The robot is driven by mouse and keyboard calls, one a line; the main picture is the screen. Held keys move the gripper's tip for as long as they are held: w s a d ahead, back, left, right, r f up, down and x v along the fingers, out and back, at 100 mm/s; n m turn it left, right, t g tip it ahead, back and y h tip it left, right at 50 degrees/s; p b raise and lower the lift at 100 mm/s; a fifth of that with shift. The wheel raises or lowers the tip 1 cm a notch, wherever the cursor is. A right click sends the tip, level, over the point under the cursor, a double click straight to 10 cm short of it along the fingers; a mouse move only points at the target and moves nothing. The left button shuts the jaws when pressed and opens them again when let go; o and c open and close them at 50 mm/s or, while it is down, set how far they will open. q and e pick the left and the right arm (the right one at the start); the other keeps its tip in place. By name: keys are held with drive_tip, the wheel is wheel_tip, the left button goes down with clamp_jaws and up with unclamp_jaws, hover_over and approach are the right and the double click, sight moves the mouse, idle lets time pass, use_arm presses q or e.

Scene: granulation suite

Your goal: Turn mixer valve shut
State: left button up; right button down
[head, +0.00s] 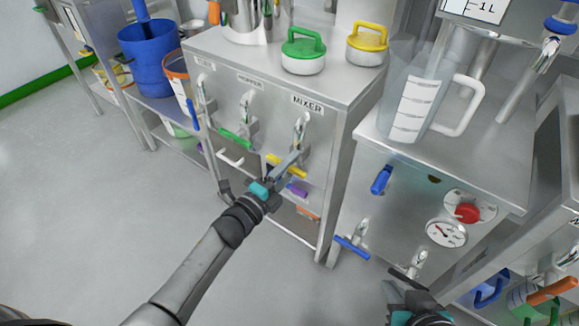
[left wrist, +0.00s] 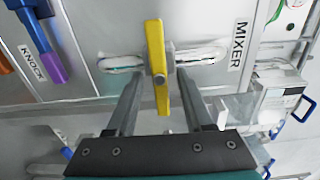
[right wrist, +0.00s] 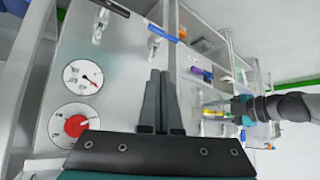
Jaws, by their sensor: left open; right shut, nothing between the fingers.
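The mixer valve is a metal tap under the MIXER label (head: 308,104) on the steel cabinet front. Its yellow lever (head: 291,167) lies crosswise to the tap's pipe. In the left wrist view the yellow lever (left wrist: 155,65) stands between my left fingertips, with a gap visible on both sides. My left gripper (head: 285,168) is open at the lever and partly hides it in the head view. My right gripper (right wrist: 158,78) is shut and empty. It is low at the right of the head view, in front of the neighbouring cabinet.
A green-handled tap (head: 236,139) is left of the mixer valve. A purple handle (head: 297,190) is just below it. The right cabinet carries a blue-handled tap (head: 352,247), a gauge (head: 446,233) and a red knob (head: 467,212). A measuring jug (head: 410,105) stands on top. The floor at left is clear.

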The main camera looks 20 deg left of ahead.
sight(288, 170)
use_arm(q)
drive_tip(key=shift+s, duration=0.1)
drive_tip(key=p+v, duration=0.2)
drive_tip(key=v, duration=0.3)
drive_tip(key=shift+s+a, duration=0.1)
drive_tip(key=shift+s, duration=0.15)
use_arm(e)
drive_tip(key=s+d+r+g+h, duration=0.1)
drive_tip(key=s+d+g+h, duration=0.1)
drive_tip(key=s+d+g, duration=0.15)
use_arm(q)
drive_tip(key=p+v, duration=0.2)
drive_tip(key=v, duration=0.7)
drive_tip(key=shift+s+p, duration=0.25)
drive_tip(key=shift+p, duration=0.05)
use_arm(e)
drive_tip(key=shift+m+g, duration=0.3)
drive_tip(key=shift+g, duration=0.05)
drive_tip(key=f, duration=0.5)
drive_tip(key=shift+s+d+f, duration=0.2)
drive_tip(key=shift+d+f, duration=0.05)
drive_tip(key=shift+d, duration=0.1)
use_arm(q)
drive_tip(key=shift+a, duration=0.1)
